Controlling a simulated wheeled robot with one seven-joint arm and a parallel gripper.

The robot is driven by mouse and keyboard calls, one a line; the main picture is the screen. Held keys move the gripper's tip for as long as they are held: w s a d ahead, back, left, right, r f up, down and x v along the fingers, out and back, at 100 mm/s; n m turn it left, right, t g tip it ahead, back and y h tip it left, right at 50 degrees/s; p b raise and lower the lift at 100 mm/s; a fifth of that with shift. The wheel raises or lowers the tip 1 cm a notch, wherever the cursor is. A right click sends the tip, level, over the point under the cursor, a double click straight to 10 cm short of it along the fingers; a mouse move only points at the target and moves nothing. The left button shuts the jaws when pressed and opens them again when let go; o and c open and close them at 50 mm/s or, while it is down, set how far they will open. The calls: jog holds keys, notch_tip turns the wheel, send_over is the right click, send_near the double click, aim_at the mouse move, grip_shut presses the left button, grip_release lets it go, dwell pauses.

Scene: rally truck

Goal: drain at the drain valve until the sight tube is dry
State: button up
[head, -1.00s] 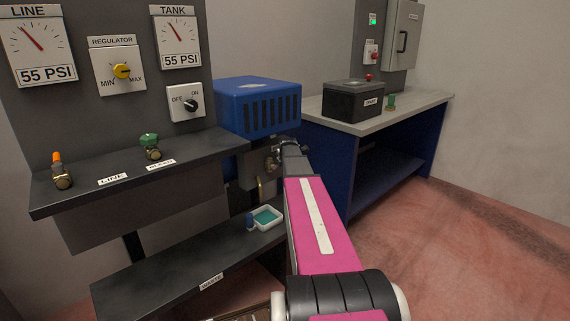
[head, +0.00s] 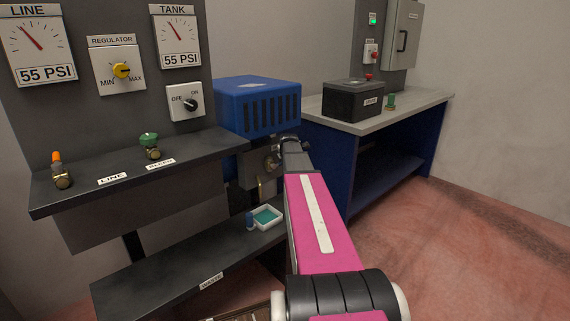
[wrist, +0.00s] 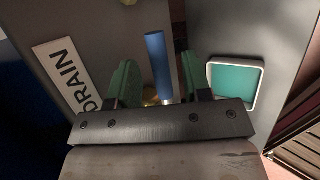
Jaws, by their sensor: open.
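In the wrist view, my gripper (wrist: 157,66) is open, with its two green fingers on either side of a blue handle (wrist: 156,55). Gaps show on both sides of it. A bit of brass shows at the handle's base, mostly hidden by my gripper. The DRAIN label (wrist: 66,76) is to the left of the handle, which I take to be the drain valve's. In the head view, my wrist is by the front of the blue housing, and my fingers are hard to make out. A thin brass-coloured strip (head: 262,188) shows below there; I cannot tell whether it is the sight tube.
A white tray (head: 253,226) with teal inside stands on the lower shelf (head: 165,262), beside a small blue piece. The blue housing (head: 258,106) is above my wrist. The upper shelf (head: 100,187) with two valves is at left. A bench (head: 420,103) with a black box is at right.

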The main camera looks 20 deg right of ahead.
jog(key=v, duration=0.8)
